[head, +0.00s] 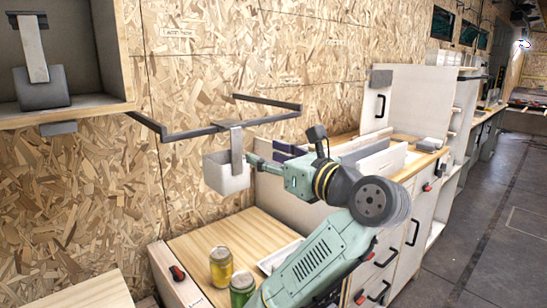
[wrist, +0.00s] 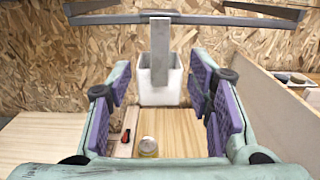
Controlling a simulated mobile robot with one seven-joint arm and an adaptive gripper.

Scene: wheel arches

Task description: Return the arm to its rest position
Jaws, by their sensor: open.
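My arm (head: 325,250) reaches up and back toward the chipboard wall, with my gripper (head: 258,163) at its end. In the wrist view my gripper (wrist: 158,82) is open, its purple-padded fingers wide apart with nothing between them. A white bin (head: 226,174) hangs by a grey strap from a dark rail (head: 215,130) on the wall. The fingers are close beside the bin in the head view. In the wrist view the bin (wrist: 160,82) shows ahead, in the gap between the fingers. I cannot tell whether they touch it.
Below are a wooden top (head: 210,245), a yellow can (head: 221,266) and a green can (head: 242,288). A shelf box (head: 60,118) at upper left holds a grey bin with a strap (head: 41,90). Cabinets (head: 405,230) stand to the right. Floor (head: 480,240) is clear at far right.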

